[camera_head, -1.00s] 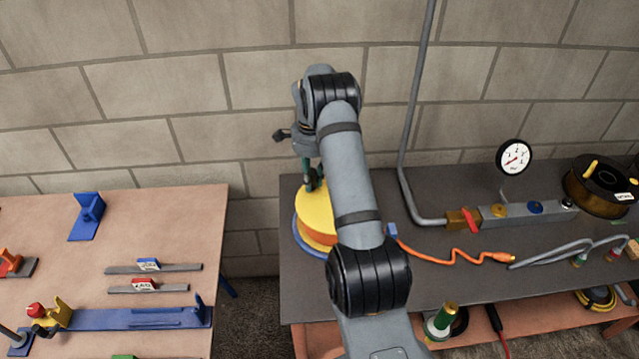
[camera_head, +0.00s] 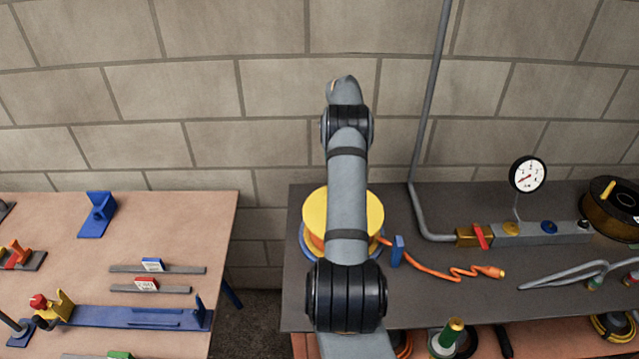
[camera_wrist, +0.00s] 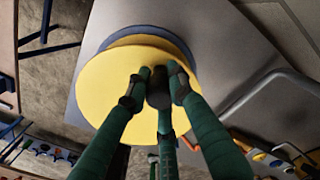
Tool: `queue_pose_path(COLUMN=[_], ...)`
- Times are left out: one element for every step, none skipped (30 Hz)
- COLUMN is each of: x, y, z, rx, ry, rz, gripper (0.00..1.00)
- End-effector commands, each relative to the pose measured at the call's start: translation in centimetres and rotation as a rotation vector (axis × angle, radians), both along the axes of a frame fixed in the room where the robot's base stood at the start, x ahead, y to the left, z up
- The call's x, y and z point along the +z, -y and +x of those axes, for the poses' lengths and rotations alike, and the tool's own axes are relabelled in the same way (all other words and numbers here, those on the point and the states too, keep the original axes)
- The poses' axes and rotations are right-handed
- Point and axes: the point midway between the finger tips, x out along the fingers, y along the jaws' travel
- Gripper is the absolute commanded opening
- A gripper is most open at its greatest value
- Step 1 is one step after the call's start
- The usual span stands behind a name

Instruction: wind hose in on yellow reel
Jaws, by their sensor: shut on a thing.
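The yellow reel (camera_head: 315,212) stands on the dark bench, on a blue base (camera_head: 307,243). In the head view my arm covers its middle and hides my gripper. The orange hose (camera_head: 435,267) runs from the reel past a small blue upright piece (camera_head: 397,250) and lies in waves on the bench to the right, ending in an orange-yellow tip (camera_head: 492,272). In the wrist view the reel's yellow face (camera_wrist: 105,88) fills the middle. My green-fingered gripper (camera_wrist: 158,82) is shut on a dark knob (camera_wrist: 159,93) on that face, off its centre.
Right of the hose are a grey pipe with a red-handled valve (camera_head: 481,237), a gauge (camera_head: 528,174), grey hoses (camera_head: 570,272) and a dark reel (camera_head: 612,210). A brown table (camera_head: 215,215) stands left across a gap. A block wall is behind.

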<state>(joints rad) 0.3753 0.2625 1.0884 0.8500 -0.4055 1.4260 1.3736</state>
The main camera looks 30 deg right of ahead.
Motion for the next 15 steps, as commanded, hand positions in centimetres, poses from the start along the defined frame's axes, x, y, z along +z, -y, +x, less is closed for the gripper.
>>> queue_pose_path(x=[0.0,0.0,0.0,0.0,0.0,0.0,0.0,0.0,0.0,0.0,0.0,0.0,0.0,0.0,0.0], y=[0.9,1.1,1.3,1.5,1.6,1.8,1.9,2.0,2.1,2.1,2.2,2.2,2.2,2.2,2.3], z=[-0.5,-0.6,-0.8,-0.9,-0.9,-1.1,-1.1,-1.2,-1.2,-1.3,-1.3,-1.3,-1.3,-1.3,-1.3], rx=[-0.006,-0.008,-0.010,-0.011,-0.012,-0.013,-0.014,-0.014,-0.015,-0.015,-0.015,-0.015,-0.015,-0.015,-0.015], ry=[0.000,0.000,0.000,-0.001,0.000,-0.001,-0.001,-0.001,-0.001,-0.001,-0.002,-0.002,-0.002,-0.002,-0.002], rz=[-0.005,-0.006,-0.006,-0.006,-0.007,-0.008,-0.008,-0.008,-0.008,-0.008,-0.008,-0.008,-0.008,-0.008,-0.008], gripper=[0.00,0.00,0.00,0.00,0.00,0.00,0.00,0.00,0.00,0.00,0.00,0.00,0.00,0.00,0.00])
